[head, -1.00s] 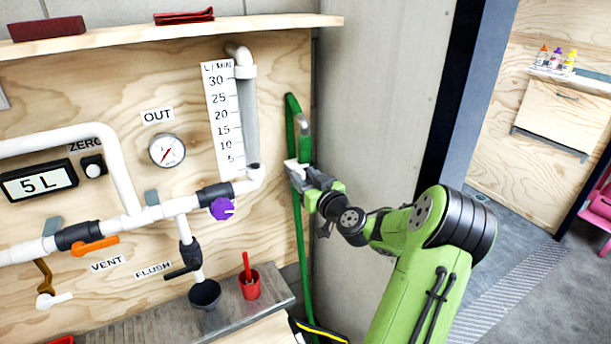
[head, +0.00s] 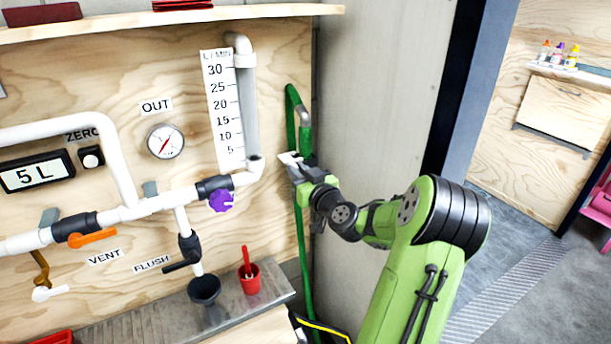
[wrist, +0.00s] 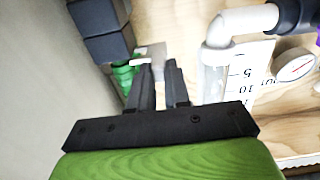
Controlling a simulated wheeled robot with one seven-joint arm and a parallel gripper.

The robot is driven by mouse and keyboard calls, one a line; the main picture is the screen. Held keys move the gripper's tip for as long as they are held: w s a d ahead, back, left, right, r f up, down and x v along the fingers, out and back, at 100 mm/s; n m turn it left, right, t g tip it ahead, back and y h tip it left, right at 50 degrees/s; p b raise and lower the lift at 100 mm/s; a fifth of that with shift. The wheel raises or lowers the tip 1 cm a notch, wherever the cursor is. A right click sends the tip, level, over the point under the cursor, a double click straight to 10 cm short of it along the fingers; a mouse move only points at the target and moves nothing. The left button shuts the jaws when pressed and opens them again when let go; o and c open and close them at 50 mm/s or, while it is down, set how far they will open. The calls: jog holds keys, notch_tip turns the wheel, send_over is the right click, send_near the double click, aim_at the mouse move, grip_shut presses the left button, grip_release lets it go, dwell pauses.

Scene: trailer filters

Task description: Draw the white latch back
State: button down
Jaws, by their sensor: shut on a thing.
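The white latch (head: 288,157) is a small pale piece beside the green hose, at the right edge of the plywood panel. My gripper (head: 296,166) is at the latch, shut on it, with my arm reaching in from the lower right. The fingertips are too small in the head view to show the exact hold. In the wrist view my two dark fingers (wrist: 158,80) point at the panel with a narrow gap between them. A small white edge of the latch (wrist: 146,58) shows just past the fingertips; the rest of it is hidden.
The green hose (head: 299,230) runs down beside my gripper. White pipes, a purple knob (head: 220,201) and a flow scale (head: 222,110) are to its left. A grey wall (head: 375,100) stands close on the right. A red cup (head: 249,279) sits on the ledge below.

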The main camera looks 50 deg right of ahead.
jog(key=shift+w+a, duration=0.1)
jog(key=shift+a, duration=0.1)
jog(key=c, duration=1.1)
grip_release()
jog(key=shift+a, duration=0.15)
jog(key=b+v, duration=0.3)
jog(key=v, duration=1.2)
jog(key=shift+s+r, duration=0.1)
jog(key=shift+s, duration=0.3)
